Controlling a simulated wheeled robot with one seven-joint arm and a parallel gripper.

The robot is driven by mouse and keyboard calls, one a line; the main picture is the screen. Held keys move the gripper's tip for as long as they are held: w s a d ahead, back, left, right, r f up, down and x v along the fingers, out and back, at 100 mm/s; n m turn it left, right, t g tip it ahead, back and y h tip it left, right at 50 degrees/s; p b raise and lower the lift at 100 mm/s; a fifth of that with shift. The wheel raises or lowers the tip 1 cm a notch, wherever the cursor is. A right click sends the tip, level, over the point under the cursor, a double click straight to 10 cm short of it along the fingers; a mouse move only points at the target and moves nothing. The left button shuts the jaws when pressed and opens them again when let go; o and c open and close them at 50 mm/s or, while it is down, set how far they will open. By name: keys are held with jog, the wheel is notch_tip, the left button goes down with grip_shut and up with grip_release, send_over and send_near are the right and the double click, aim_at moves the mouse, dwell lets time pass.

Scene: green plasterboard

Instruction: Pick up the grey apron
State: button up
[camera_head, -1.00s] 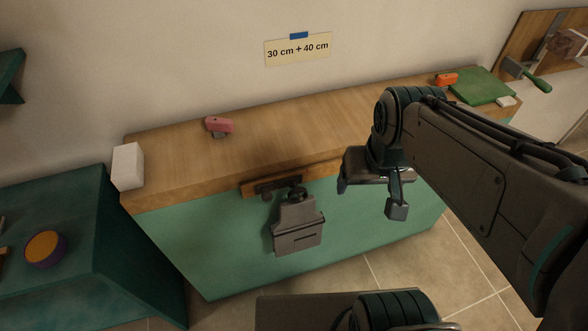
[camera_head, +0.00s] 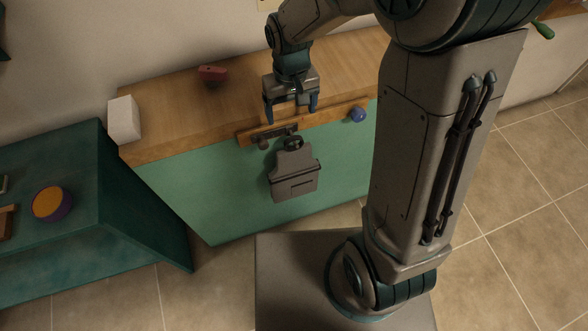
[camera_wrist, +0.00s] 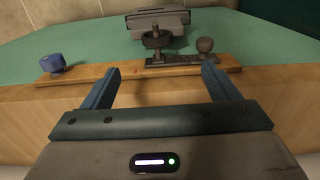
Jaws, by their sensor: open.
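The grey apron (camera_head: 293,170) hangs by its neck loop from a hook on the wooden rail (camera_head: 310,125) at the front of the green counter. In the wrist view the apron (camera_wrist: 158,20) shows beyond the rail, foreshortened, with its dark loop (camera_wrist: 157,40) around a peg. My gripper (camera_head: 291,116) is open and empty, with its fingers pointing down just above the rail and the apron's loop. In the wrist view my gripper's two blue fingers (camera_wrist: 157,84) stand apart, with the rail and the loop beyond their tips. Nothing is between them.
A blue knob (camera_head: 358,114) sits on the rail to the right, and a bare knob (camera_wrist: 205,45) stands beside the loop. A red object (camera_head: 212,74) and a white block (camera_head: 123,120) are on the countertop. A teal table (camera_head: 75,245) stands at left. Floor shows in front.

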aim_at(294, 138)
notch_tip(294, 138, down, 7)
jog(key=shift+r, duration=0.15)
jog(key=shift+s+d+f+p, duration=0.15)
jog(key=shift+f+p, duration=0.1)
jog(key=shift+f, duration=1.1)
jog(key=shift+s+d+f+p, duration=0.1)
jog(key=shift+d+f+p, duration=0.1)
jog(key=shift+f, duration=1.15)
jog(key=shift+w, duration=0.1)
jog(key=c, duration=1.5)
